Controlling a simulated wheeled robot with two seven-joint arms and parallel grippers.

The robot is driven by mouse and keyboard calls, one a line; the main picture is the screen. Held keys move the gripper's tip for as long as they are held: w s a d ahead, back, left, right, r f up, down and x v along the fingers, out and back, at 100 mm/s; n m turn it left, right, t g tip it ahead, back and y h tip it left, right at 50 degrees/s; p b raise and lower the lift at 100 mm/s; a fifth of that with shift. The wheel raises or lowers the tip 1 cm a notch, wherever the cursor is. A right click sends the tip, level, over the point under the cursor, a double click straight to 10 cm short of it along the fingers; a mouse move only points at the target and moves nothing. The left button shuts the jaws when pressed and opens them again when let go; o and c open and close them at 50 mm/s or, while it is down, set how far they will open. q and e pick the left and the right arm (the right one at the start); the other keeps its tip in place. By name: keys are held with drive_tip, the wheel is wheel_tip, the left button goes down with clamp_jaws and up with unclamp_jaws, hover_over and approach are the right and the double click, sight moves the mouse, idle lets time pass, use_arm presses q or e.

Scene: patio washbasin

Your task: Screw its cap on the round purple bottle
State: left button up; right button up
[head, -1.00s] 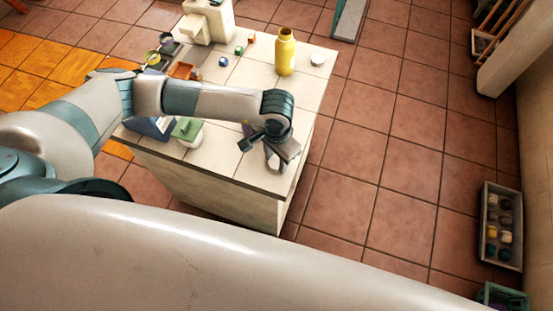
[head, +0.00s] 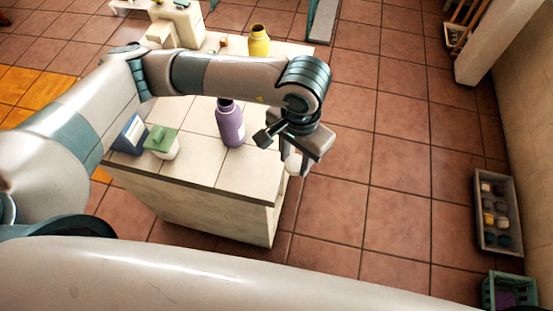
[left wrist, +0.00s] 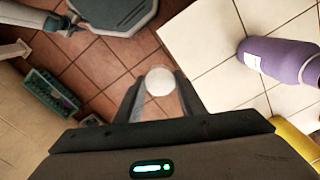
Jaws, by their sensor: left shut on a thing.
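The round purple bottle (head: 230,126) stands upright on the tiled counter top (head: 245,175); its mouth is partly hidden behind my left arm. It also shows at the right of the left wrist view (left wrist: 282,60). My left gripper (head: 298,165) is shut on a white round cap (head: 292,161), held by the counter's right edge, to the right of the bottle and apart from it. In the left wrist view the cap (left wrist: 160,81) shows as a white disc between the fingertips. My right gripper seems to show at that view's upper left (left wrist: 68,24), too small to read.
A yellow bottle (head: 259,42) stands at the back of the counter. A green-lidded jar (head: 162,143) and a blue box (head: 130,134) are at the left. A grey tray (head: 497,212) and green crate (head: 508,291) lie on the floor at right, beyond clear tiles.

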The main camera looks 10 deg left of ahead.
use_arm(q)
drive_tip(key=shift+s+d+r+b, duration=0.15)
drive_tip(key=shift+d+r, duration=0.2)
drive_tip(key=shift+d, duration=0.2)
drive_tip(key=shift+s+d+r+b, duration=0.15)
drive_tip(key=shift+d+r, duration=0.2)
drive_tip(key=shift+d, duration=0.15)
drive_tip(key=shift+a+f, duration=0.1)
drive_tip(key=a+f+n, duration=0.2)
drive_tip(key=a+f, duration=0.1)
drive_tip(key=a, duration=0.3)
drive_tip(key=w+a+f+n, duration=0.1)
drive_tip(key=a+f+n, duration=0.1)
drive_tip(key=a, duration=0.4)
drive_tip(key=a+f+n, duration=0.1)
drive_tip(key=a+f, duration=0.3)
drive_tip(key=a, duration=0.3)
drive_tip(key=shift+w+n, duration=0.15)
drive_tip(key=shift+n, duration=0.25)
